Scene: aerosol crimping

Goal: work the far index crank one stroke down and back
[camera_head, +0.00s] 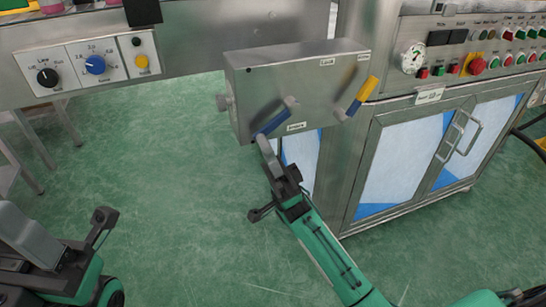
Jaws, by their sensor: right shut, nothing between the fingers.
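A steel box (262,82) carries two cranks on its front face. One crank has a blue grip (272,124) slanting down and left from its grey pivot, near a small label at the lower edge. The other has a yellow grip (368,89) slanting up and right. I cannot read the labels surely enough to tell which is the far index crank. My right gripper (264,142) is shut and empty, its tips at the blue grip's lower end; I cannot tell whether they touch. My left gripper (28,232) is at the lower left, away from the cranks; its finger gap is hidden.
A knob panel (97,64) with black, blue and yellow knobs is at the upper left. A steel cabinet (358,160) with glazed doors and a row of buttons stands at the right. The green floor (180,190) is open between them.

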